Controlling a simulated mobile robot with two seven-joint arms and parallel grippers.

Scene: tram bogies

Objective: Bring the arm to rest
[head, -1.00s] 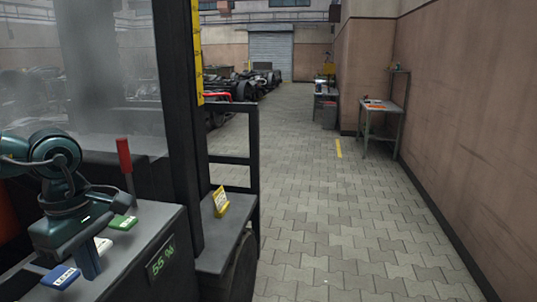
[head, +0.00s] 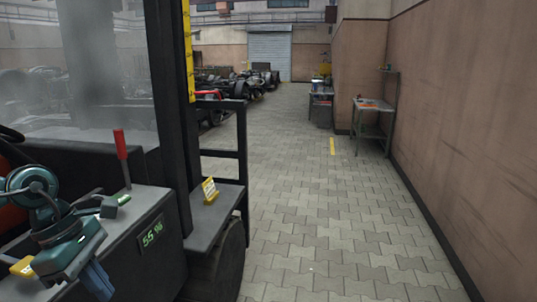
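My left gripper (head: 97,281) comes in at the lower left, over the dark console (head: 150,215) of a vehicle. Its teal body is tilted, and its blue-grey fingers point down to the right beside the console's front. The fingers overlap in this view, so I cannot tell whether they are apart, and I see nothing held. My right gripper is not in view.
On the console are a red lever (head: 121,158), a green tag (head: 124,199), a yellow tag (head: 22,266) and a 55 % display (head: 151,237). A yellow sign (head: 209,190) stands on a ledge. The paved aisle (head: 310,210) is clear; a workbench (head: 374,106) stands by the right wall.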

